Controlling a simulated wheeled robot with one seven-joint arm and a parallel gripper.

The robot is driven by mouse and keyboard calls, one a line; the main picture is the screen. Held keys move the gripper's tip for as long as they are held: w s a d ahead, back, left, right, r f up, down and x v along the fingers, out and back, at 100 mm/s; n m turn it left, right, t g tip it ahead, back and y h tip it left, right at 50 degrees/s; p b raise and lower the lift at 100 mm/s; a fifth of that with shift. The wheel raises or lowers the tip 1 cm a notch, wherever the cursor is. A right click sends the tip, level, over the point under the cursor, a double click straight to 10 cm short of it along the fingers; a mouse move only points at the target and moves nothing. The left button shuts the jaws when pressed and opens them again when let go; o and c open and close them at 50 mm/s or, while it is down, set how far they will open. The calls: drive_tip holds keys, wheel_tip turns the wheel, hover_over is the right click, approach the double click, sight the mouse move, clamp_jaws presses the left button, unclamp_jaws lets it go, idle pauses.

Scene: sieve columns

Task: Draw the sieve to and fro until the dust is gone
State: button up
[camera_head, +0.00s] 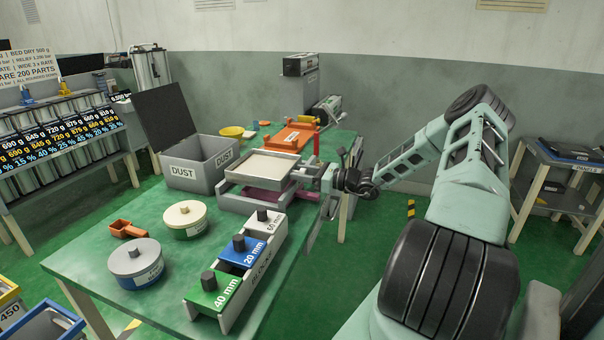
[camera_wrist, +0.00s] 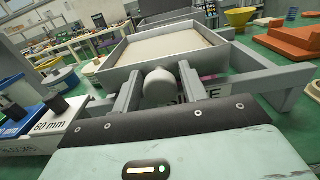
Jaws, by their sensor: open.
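The sieve (camera_head: 263,166) is a square grey frame with a pale, sandy bed inside. It sits on a grey stand (camera_head: 240,204) on the green table, and it fills the upper middle of the wrist view (camera_wrist: 160,47). A rounded grey knob (camera_wrist: 158,87) projects from its near side. My gripper (camera_wrist: 156,88) is open, with one finger on each side of the knob; I cannot tell whether they touch it. In the head view my gripper (camera_head: 318,180) is at the sieve's right side. A grey bin marked DUST (camera_head: 199,166) stands left of the sieve with its dark lid raised.
Two round tins (camera_head: 135,262) and an orange scoop (camera_head: 125,229) are at the left. An orange tray (camera_head: 289,138) and yellow bowl (camera_head: 231,132) are behind the sieve.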

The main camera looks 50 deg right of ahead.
drive_tip(key=shift+o, duration=0.3)
drive_tip(key=b+v, duration=0.1)
drive_tip(key=v, duration=1.6)
drive_tip(key=shift+s, duration=0.2)
drive_tip(key=shift+d, duration=0.15)
drive_tip(key=shift+o, duration=0.2)
drive_tip(key=b+x, duration=0.3)
drive_tip(key=x, duration=1.4)
drive_tip(key=shift+f, duration=0.15)
